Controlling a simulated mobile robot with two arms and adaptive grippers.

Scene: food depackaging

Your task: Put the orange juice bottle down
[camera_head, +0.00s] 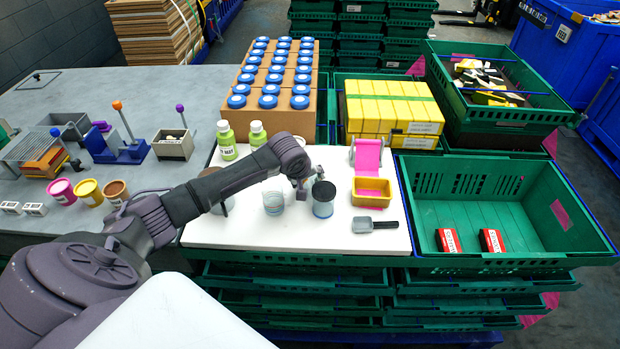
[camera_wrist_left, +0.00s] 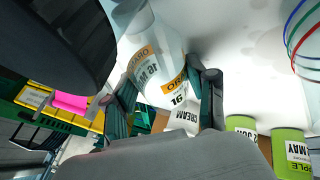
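The orange juice bottle (camera_wrist_left: 160,62) is clear with an orange label and looks empty where it shows. In the left wrist view it sits between the two fingers of my left gripper (camera_wrist_left: 165,98), which appear closed on its sides. In the head view my left gripper (camera_head: 304,184) is over the white board (camera_head: 250,234), just behind a dark-topped clear container (camera_head: 323,208). The bottle is mostly hidden there by the gripper. I cannot tell whether its base touches the board. My right gripper is in neither view.
Two green apple juice bottles (camera_head: 227,146) stand at the board's back left. Clear cups (camera_head: 273,203) are left of the dark-topped container. A green crate (camera_head: 470,200) holds two red packs.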

